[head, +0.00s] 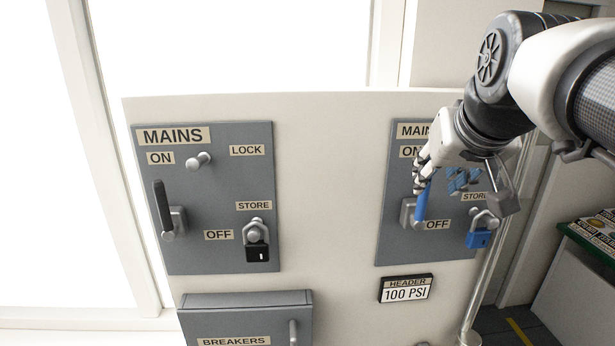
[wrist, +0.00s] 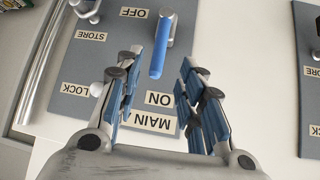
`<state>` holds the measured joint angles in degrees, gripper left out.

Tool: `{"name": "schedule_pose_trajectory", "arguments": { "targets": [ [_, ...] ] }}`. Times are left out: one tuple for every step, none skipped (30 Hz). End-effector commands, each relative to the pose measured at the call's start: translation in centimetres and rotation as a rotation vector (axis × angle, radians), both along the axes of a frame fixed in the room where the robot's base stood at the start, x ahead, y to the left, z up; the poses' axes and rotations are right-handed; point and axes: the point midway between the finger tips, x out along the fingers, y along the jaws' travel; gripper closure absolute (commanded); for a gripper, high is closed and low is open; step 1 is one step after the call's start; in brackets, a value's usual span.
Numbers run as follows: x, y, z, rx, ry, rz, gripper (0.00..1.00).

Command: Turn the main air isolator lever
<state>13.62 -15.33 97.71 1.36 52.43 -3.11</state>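The blue isolator lever (head: 421,204) is on the right-hand MAIN panel (head: 397,165) in the head view. Its handle points up from the pivot beside the OFF label towards the ON label. In the wrist view, upside down, the blue lever (wrist: 162,45) lies between the lines of my two fingers, with its free end near the fingertips. My gripper (head: 438,178) is open in front of the panel's upper part. In the wrist view the open gripper (wrist: 162,60) shows a gap on each side of the lever. I cannot tell how deep the lever sits between the fingers.
A blue padlock (head: 479,238) hangs at STORE, right of the lever. The left MAINS panel (head: 210,190) has a black lever (head: 163,210) and black padlock (head: 257,253). A HEADER 100 PSI display (head: 406,288) and a breaker box (head: 245,317) are below. Bare wall separates the panels.

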Motion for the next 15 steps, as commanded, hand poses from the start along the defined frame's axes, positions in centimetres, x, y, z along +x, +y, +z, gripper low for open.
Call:
{"name": "schedule_pose_trajectory", "arguments": {
  "targets": [
    [-0.6,0.1,0.7,-0.001,-0.003,0.000,0.64],
    [-0.9,0.2,1.0,-0.001,-0.003,0.000,0.64],
    [-1.3,0.3,1.3,0.000,-0.001,0.000,0.64],
    [-1.5,0.3,1.6,0.000,-0.002,0.000,0.64],
    [-1.7,0.3,1.8,0.000,-0.002,0.000,0.64],
    [-1.9,0.4,2.0,0.000,-0.001,0.000,0.64],
    [-2.0,0.4,2.1,0.000,0.000,0.000,0.64],
    [-2.1,0.4,2.1,0.000,0.000,0.000,0.64],
    [-2.2,0.5,2.2,0.000,0.000,0.000,0.64],
    [-2.2,0.5,2.2,0.000,0.000,0.000,0.64],
    [-2.2,0.5,2.3,0.000,0.001,0.000,0.64],
    [-2.2,0.5,2.3,0.000,0.001,0.000,0.64],
    [-2.2,0.5,2.3,0.000,0.001,0.000,0.64],
    [-2.2,0.5,2.2,0.000,0.001,0.000,0.64],
    [-2.2,0.5,2.2,0.000,0.001,0.000,0.64]
  ]
}}
